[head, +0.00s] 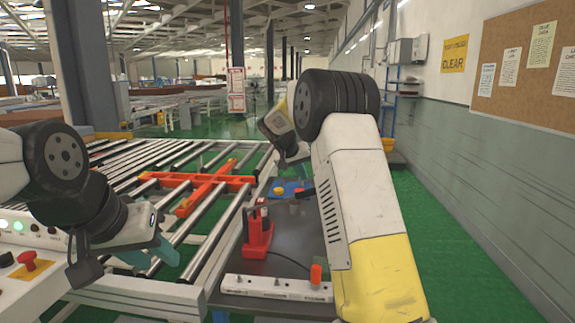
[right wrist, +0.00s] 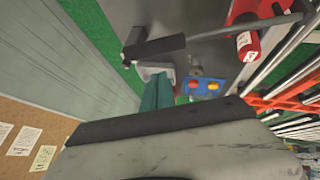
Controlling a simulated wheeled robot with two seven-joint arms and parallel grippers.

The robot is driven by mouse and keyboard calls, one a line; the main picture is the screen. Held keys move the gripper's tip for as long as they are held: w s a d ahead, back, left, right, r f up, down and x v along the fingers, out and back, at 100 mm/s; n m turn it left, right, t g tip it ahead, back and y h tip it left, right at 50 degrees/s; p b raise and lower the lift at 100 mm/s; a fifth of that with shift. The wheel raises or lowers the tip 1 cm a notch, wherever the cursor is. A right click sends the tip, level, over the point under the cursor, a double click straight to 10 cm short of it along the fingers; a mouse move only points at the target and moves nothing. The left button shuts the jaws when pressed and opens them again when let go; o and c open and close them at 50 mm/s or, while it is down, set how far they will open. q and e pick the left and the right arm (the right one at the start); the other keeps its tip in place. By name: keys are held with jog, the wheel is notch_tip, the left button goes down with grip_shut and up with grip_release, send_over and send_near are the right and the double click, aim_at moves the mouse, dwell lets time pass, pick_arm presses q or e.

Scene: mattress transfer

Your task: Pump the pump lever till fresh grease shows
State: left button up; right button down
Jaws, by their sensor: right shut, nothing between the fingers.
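The red grease pump (head: 258,236) stands on the dark bench top (head: 290,250) beside the roller conveyor. Its red body (right wrist: 250,43) shows at the top of the right wrist view. The pump lever is a grey rod ending in a black handle (right wrist: 157,47). My right gripper (right wrist: 158,92) has its teal fingers together and empty, just below the handle in that picture; contact cannot be told. No grease is discernible.
A blue box with coloured buttons (right wrist: 203,86) lies beyond the pump. A pale strip (head: 277,288) and an orange piece (head: 316,273) are at the bench's near end. An orange-red cross-shaped frame (head: 205,187) lies on the rollers. A control panel (head: 25,262) stands left.

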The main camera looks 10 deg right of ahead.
jog(key=shift+s+d+f, duration=0.2)
jog(key=shift+s+f, duration=0.1)
jog(key=shift+f, duration=0.4)
jog(key=shift+s+d+f, duration=0.2)
jog(key=shift+s+f, duration=0.1)
jog(key=shift+f, duration=0.4)
jog(key=shift+s+d+f, duration=0.1)
jog(key=shift+d+f, duration=0.1)
jog(key=shift+f, duration=0.15)
notch_tip(320, 180, down, 11)
jog(key=s+d+m+t+y, duration=0.1)
jog(key=d+y, duration=0.1)
jog(key=y, duration=0.2)
jog(key=shift+d+f+m+y, duration=0.15)
jog(key=shift+d+m+y, duration=0.15)
jog(key=shift+d, duration=0.1)
jog(key=shift+s, duration=0.1)
notch_tip(320, 180, up, 14)
send_over(306, 193)
jog(key=s+d, duration=0.3)
jog(key=s, duration=0.2)
jog(key=shift+s+a+f, duration=0.1)
jog(key=shift+a, duration=0.05)
